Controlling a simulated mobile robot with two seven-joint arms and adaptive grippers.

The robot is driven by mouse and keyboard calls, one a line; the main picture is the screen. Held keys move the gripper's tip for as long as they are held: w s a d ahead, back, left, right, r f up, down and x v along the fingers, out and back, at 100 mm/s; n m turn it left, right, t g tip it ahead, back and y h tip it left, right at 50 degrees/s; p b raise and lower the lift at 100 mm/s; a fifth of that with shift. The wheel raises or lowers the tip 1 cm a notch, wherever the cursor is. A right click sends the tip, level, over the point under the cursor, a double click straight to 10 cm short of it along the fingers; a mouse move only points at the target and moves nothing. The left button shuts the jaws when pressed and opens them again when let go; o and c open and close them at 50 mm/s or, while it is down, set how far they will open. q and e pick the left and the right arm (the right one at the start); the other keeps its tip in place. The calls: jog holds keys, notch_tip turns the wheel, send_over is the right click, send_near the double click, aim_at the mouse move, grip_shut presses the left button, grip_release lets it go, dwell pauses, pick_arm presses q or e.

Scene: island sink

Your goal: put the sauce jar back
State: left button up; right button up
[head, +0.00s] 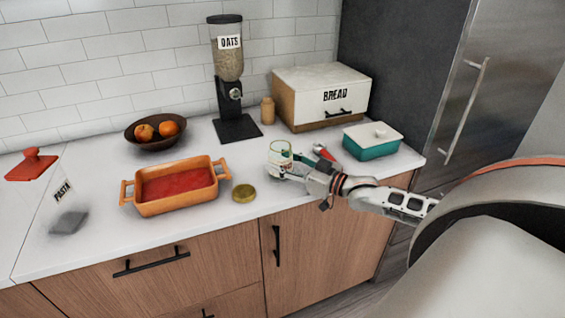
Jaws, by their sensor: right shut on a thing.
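The sauce jar (280,152) is a clear glass jar, looking nearly empty, on or just above the counter near its front middle. My right gripper (284,171) reaches in from the right and is shut on the jar's lower part. The fingers hide some of it, and I cannot tell whether its base touches the counter. A round gold lid (244,193) lies apart on the counter, left of the jar. An orange baking dish (207,197) holding red sauce (178,187) stands further left. My left gripper is out of view.
Behind stand an oats dispenser (229,60), a small tan jar (268,110), a bread box (328,95) and a bowl of oranges (135,142). A teal butter dish (372,143) is at right. The counter between the dispenser and jar looks clear.

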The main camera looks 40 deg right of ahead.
jog(key=o, duration=1.3)
jog(key=shift+f, duration=0.15)
jog(key=shift+o, duration=0.5)
jog(key=shift+p+v, duration=0.55)
jog(key=shift+v, duration=5.5)
jog(key=shift+d, duration=0.1)
